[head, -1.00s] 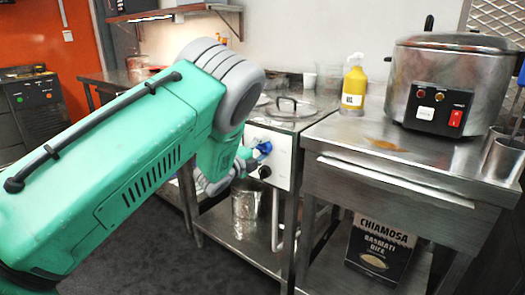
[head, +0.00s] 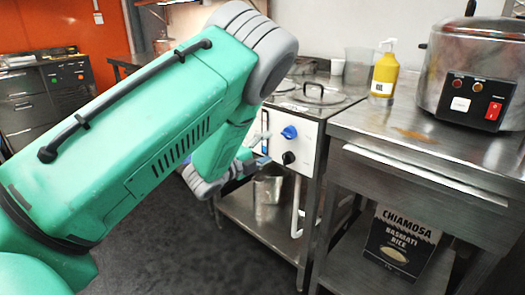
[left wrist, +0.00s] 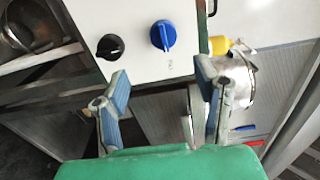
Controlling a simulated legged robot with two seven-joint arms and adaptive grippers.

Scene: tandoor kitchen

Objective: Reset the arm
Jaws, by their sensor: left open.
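My left arm comes in from the left in the head view, and its gripper (head: 258,163) hangs in front of the white control panel (head: 305,150). In the left wrist view the two blue-padded fingers of the gripper (left wrist: 163,82) are spread wide with nothing between them. The panel carries a blue knob (head: 289,132) and a black knob (head: 288,158). The blue knob (left wrist: 163,36) and black knob (left wrist: 110,46) also show in the left wrist view, beyond the fingertips and apart from them. My right gripper is not in view.
A steel counter (head: 400,125) at the right holds a yellow bottle (head: 384,75) and a large steel cooker (head: 470,70). A rice bag (head: 400,240) and a metal pot (head: 267,189) stand on lower shelves. Dark floor lies open below my arm.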

